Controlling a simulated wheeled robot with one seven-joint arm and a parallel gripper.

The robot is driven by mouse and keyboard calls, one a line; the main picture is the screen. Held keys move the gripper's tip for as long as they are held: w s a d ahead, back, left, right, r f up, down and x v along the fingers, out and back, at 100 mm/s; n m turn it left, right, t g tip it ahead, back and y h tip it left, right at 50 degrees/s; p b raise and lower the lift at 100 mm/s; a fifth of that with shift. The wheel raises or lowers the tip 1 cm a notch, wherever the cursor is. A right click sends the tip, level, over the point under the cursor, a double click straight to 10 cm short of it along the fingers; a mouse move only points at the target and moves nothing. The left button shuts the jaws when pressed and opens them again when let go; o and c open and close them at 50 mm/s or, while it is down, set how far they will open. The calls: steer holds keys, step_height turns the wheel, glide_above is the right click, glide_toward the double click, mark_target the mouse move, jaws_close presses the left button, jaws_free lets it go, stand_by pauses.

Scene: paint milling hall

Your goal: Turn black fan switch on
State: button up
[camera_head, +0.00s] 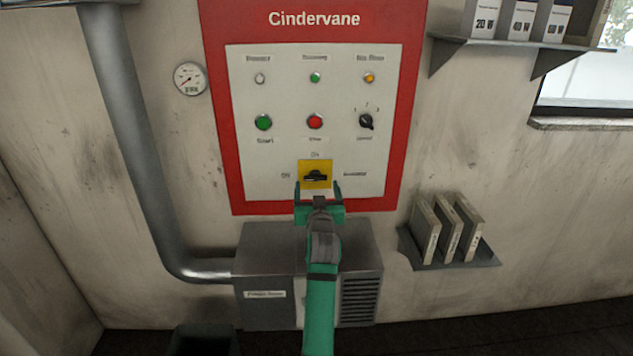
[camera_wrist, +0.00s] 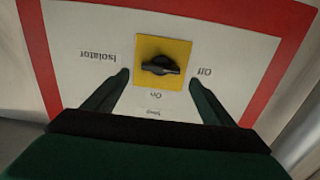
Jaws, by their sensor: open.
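A black rotary switch (camera_head: 315,176) sits on a yellow square plate (camera_head: 327,164) low on the white panel. In the wrist view the switch (camera_wrist: 160,66) appears upside down, its handle lying horizontally. Its labels there read "Off" to the right, "On" below and "Isolator" to the left. The handle is in line with the "Off" side. My gripper (camera_head: 317,186) is open and empty just in front of the plate's lower part. In the wrist view its two fingers (camera_wrist: 160,78) stand on either side of the yellow plate, apart from the handle.
Above the switch are a green button (camera_head: 264,122), a red button (camera_head: 315,122) and a black selector knob (camera_head: 366,121). A grey box (camera_head: 265,272) juts out below the panel. A shelf with several binders (camera_head: 452,230) is at the right, a pipe (camera_head: 130,130) at the left.

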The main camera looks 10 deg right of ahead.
mark_target(315, 178)
steer(key=shift+w+d, duration=0.2)
steer(key=shift+w, duration=1.05)
steer(key=shift+w+d, duration=0.15)
steer(key=shift+w, duration=1.1)
steer(key=c, duration=1.1)
